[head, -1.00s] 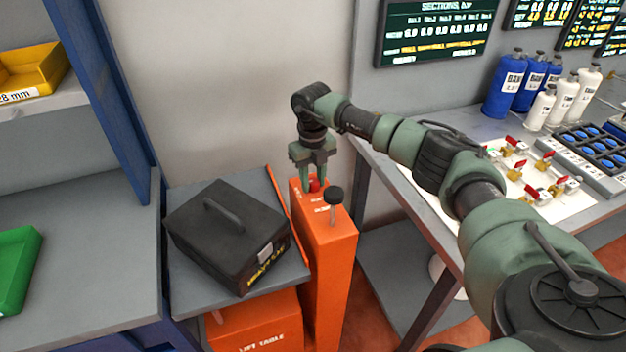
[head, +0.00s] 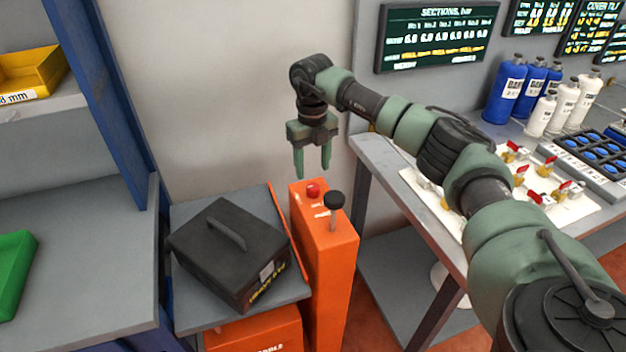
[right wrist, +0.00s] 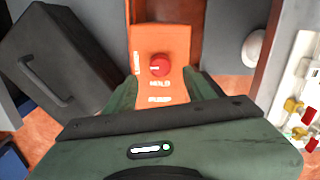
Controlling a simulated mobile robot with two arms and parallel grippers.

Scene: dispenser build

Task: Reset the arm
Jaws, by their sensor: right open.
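My right gripper (head: 312,172) is open and empty in the head view, pointing down, a little above the orange pedestal (head: 329,245). A red button (head: 313,189) is on the pedestal's top, just below the fingertips and apart from them. In the right wrist view the red button (right wrist: 160,64) lies between and beyond the two green fingers. A lever with a black knob (head: 334,199) stands on the pedestal beside the button. My left gripper does not show.
A black case (head: 225,250) lies on the grey lift table top (head: 190,205) left of the pedestal. A workbench (head: 378,150) with a valve board, blue and white bottles (head: 505,85) stands at the right. A blue shelf unit (head: 110,110) is at the left.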

